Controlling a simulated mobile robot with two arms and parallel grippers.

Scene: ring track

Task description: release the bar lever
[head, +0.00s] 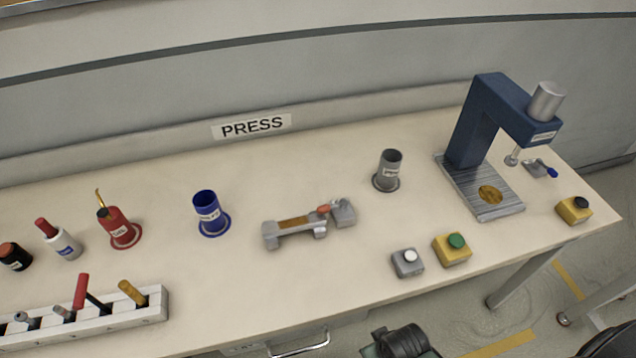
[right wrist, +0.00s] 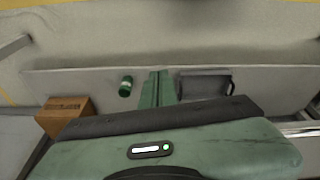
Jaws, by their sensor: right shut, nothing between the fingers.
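A grey metal fixture with a brass-coloured bar (head: 294,222) lies in the middle of the bench in the head view. A small lever with a red-orange grip (head: 324,209) sits at its right end, beside a grey block (head: 343,213). The grip lies low, close to the bar's right end; whether it presses on the bar I cannot tell. My right gripper (right wrist: 158,74) shows in the right wrist view with its two green fingers together and nothing between them. It is away from the fixture, which that view does not show. My left gripper is not in view.
A blue press (head: 500,112) stands at the right. Near the front are a grey box with a white button (head: 408,262) and a yellow box with a green button (head: 453,248). A blue cup (head: 208,214) and a grey cup (head: 388,170) flank the fixture. A tool rack (head: 150,308) is front left.

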